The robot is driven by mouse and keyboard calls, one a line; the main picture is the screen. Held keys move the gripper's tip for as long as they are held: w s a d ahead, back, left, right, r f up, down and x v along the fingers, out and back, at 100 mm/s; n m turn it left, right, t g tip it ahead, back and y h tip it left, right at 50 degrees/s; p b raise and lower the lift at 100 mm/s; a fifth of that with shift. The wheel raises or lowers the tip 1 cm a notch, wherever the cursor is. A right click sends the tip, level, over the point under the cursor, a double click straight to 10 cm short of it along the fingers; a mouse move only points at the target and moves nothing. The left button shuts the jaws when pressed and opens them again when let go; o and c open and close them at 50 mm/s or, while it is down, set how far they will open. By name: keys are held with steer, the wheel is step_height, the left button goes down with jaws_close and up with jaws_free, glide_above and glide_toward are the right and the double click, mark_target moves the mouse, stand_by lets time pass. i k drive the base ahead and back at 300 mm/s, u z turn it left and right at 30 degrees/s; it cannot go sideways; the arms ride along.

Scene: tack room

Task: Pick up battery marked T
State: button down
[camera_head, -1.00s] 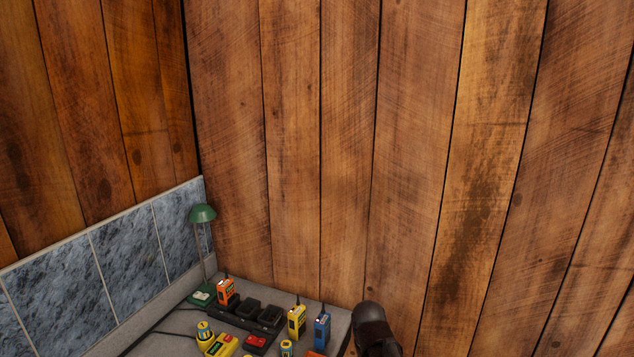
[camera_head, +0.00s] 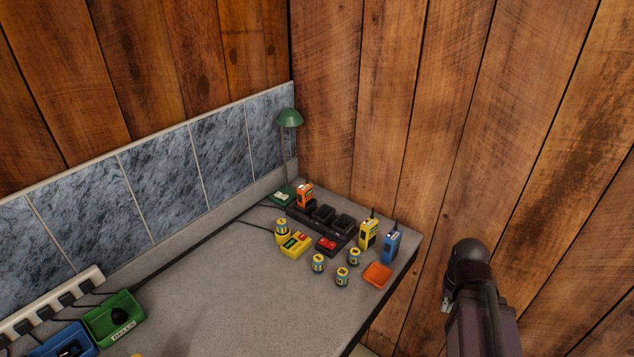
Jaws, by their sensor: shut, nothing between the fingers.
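Several short yellow batteries with blue bands are at the far right part of the grey table (camera_head: 215,280). Three stand close together: a left one (camera_head: 318,263), a front one (camera_head: 342,277) and a back one (camera_head: 355,257). Another battery (camera_head: 281,230) stands at the left end of a yellow device (camera_head: 296,244). Their letters are too small to read, so I cannot tell which is marked T. A dark part of my arm shows at the lower right, beside the table. My gripper's fingers are not in view.
Orange (camera_head: 305,195), yellow (camera_head: 368,234) and blue (camera_head: 390,246) radios stand around a black charger row (camera_head: 323,215). An orange item (camera_head: 377,275) lies near the right edge. A green lamp (camera_head: 289,117) stands behind. Green (camera_head: 113,319) and blue (camera_head: 68,341) trays are front left. The table's middle is clear.

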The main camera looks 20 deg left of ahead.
mark_target(281, 223)
steer(key=z, duration=0.15)
steer(key=k, duration=0.5)
steer(key=u, duration=0.9)
steer(key=i, duration=0.5)
steer(key=u, duration=0.3)
